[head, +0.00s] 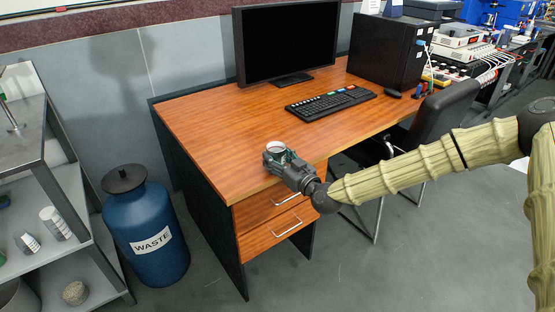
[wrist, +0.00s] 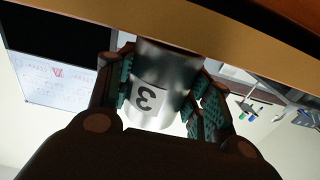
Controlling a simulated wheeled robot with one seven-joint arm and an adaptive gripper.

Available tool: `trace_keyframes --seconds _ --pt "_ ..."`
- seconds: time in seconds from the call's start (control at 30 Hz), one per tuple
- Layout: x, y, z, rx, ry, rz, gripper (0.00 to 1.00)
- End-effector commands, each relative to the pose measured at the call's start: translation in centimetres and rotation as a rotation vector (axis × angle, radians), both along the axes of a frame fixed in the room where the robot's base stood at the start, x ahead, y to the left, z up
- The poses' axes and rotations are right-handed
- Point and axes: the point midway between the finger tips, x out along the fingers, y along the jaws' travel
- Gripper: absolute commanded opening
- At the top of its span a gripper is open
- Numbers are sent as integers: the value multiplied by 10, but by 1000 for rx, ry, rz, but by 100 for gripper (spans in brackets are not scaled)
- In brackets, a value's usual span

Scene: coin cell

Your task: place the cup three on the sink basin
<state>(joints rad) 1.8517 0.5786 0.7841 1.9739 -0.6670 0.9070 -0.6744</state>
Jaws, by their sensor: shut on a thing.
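The label appears upside down there. My gripper (head: 284,162) is shut on the cup. In the head view the small round top of the cup (head: 275,147) shows at the front edge of the wooden desk (head: 200,130). I cannot tell whether the cup touches the desk. I cannot make out a sink basin in either view.
A monitor (head: 287,42), keyboard (head: 331,102) and black computer case (head: 388,50) stand on the desk. A blue waste bin (head: 150,225) and metal shelves (head: 75,195) are at left. A black chair (head: 445,115) is behind my arm. The desk's left part is clear.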

Motion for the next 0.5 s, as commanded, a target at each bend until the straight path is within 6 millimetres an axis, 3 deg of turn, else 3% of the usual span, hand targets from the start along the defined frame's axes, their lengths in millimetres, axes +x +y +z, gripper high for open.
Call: trace_keyframes --seconds 0.4,0.43,0.5 --pt "0 0 -4 0 -2 0 17" --pt "0 0 -4 1 -1 -1 54" --pt "0 0 -4 1 -1 -1 67"
